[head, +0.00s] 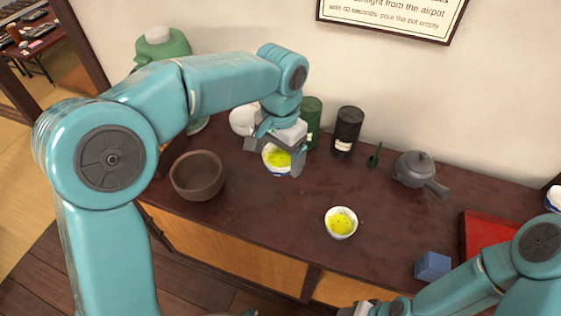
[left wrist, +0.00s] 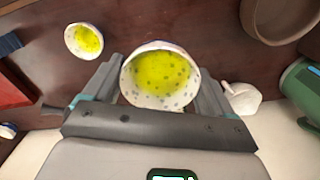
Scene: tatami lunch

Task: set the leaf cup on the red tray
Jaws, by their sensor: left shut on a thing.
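My left gripper (head: 273,157) is shut on a small pale cup (head: 268,166) with yellow-green contents, at the back of the dark counter. In the left wrist view the cup (left wrist: 160,98) sits upright between the two fingers and shows grey marks on its wall. I cannot tell whether it touches the counter. A second, similar cup (head: 341,236) stands at the middle front; it also shows in the left wrist view (left wrist: 83,40). The red tray (head: 476,238) lies at the right, partly hidden by my right arm. Of my right gripper only a part shows at the bottom edge; its fingers are out of frame.
A brown bowl (head: 197,176) stands left of the held cup. A white pot (head: 243,119), a green canister (head: 312,117) and a black canister (head: 347,130) stand close behind. A grey teapot (head: 413,168) and a blue block (head: 432,266) stand near the tray.

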